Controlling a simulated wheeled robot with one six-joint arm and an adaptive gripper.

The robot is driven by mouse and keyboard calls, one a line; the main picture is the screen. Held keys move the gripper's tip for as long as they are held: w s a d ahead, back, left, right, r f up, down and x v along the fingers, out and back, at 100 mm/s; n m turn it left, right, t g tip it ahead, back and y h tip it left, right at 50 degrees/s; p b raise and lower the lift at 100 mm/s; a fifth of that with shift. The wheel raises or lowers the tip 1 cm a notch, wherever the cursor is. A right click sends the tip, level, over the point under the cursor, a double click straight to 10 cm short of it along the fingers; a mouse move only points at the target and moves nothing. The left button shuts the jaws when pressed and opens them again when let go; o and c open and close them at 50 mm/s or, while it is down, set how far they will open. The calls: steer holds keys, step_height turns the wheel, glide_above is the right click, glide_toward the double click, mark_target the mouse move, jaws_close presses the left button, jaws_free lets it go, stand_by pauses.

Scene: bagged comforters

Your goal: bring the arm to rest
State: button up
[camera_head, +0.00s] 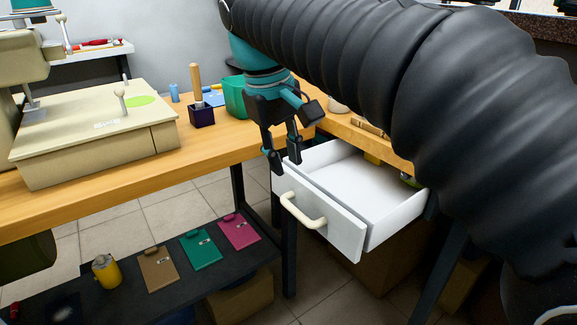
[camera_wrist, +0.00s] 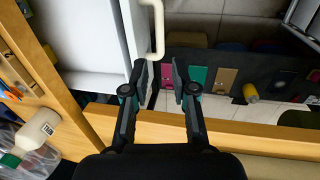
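My arm, in a ribbed black sleeve, reaches across the right and top of the head view. My gripper (camera_head: 283,160) points down at the work table's front edge, just above and left of the open white drawer (camera_head: 345,218). Its two fingers are apart with nothing between them. In the wrist view my gripper (camera_wrist: 159,82) also shows a gap between its fingers. The drawer's cream handle (camera_head: 302,212) is below the gripper and apart from it in the head view; in the wrist view the handle (camera_wrist: 157,30) shows beyond the fingertips.
A dark lower shelf (camera_head: 120,290) holds several clipboards and a yellow canister (camera_head: 106,270).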

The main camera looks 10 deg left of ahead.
stand_by(0.3)
steer(key=s+d+f+m+t+y+p, duration=0.1)
steer(key=d+f+m, duration=0.1)
steer(key=d, duration=0.6)
steer(key=s+d+f+m, duration=0.2)
steer(key=d, duration=0.6)
steer(key=s+d+f+m+t+p, duration=0.1)
steer(key=s+d+f+m+t, duration=0.2)
steer(key=s+d+f, duration=0.6)
step_height(320, 180, down, 2)
steer(key=d+m, duration=0.2)
steer(key=shift+s+d+m, duration=0.15)
steer(key=shift+d+m, duration=0.25)
